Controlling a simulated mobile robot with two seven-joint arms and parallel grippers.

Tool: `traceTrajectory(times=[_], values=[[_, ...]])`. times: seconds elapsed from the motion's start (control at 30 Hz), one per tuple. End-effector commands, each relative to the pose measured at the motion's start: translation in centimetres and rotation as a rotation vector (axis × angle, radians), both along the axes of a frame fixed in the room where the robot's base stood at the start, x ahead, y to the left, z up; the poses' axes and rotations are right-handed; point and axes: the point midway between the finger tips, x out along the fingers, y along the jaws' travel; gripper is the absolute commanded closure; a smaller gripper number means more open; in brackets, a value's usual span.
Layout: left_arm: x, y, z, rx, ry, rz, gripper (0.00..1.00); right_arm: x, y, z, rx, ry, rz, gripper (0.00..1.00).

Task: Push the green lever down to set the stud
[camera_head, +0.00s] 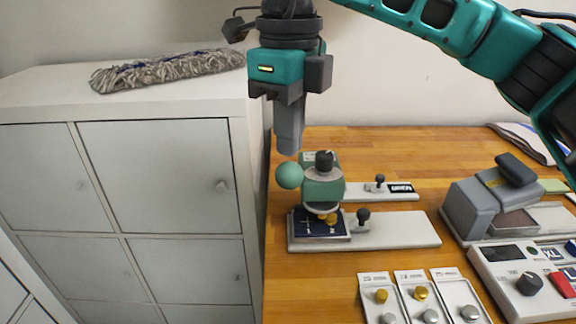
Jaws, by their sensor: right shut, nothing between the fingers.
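The green lever (289,175) ends in a round green ball at the left of a green press head (324,188). The press stands on a light grey base (405,231) on the wooden table. A dark blue cloth piece (312,229) with pale marks lies under the press head, with a gold part above it. My right gripper (288,150) points down with its fingers shut and empty. Its tips are just above the ball in the picture, with a small gap showing. My left gripper is not in view.
A second grey device (474,208) stands to the right, with a control box (520,280) in front. Trays of studs (415,304) lie at the front. A white cabinet (160,190) with a mop head (165,70) on top stands left.

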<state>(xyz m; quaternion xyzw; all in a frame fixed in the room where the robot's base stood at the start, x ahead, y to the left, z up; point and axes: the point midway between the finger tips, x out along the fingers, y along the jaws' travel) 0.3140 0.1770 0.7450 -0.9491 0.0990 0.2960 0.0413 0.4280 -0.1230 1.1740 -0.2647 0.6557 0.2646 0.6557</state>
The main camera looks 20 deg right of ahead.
Motion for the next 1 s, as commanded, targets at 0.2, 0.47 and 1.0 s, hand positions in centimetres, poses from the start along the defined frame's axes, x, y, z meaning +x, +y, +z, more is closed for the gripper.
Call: traceTrajectory(times=[0.2, 0.47, 1.0], values=[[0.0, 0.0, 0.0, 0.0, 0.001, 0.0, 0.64, 0.0, 0.0, 0.0, 0.0, 0.0, 0.0, 1.0], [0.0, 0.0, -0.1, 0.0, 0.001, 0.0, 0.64, 0.0, 0.0, -0.1, 0.0, 0.0, 0.0, 1.0], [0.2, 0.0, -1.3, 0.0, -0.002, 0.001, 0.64, 0.0, 0.0, -1.7, 0.0, 0.0, 0.0, 1.0]])
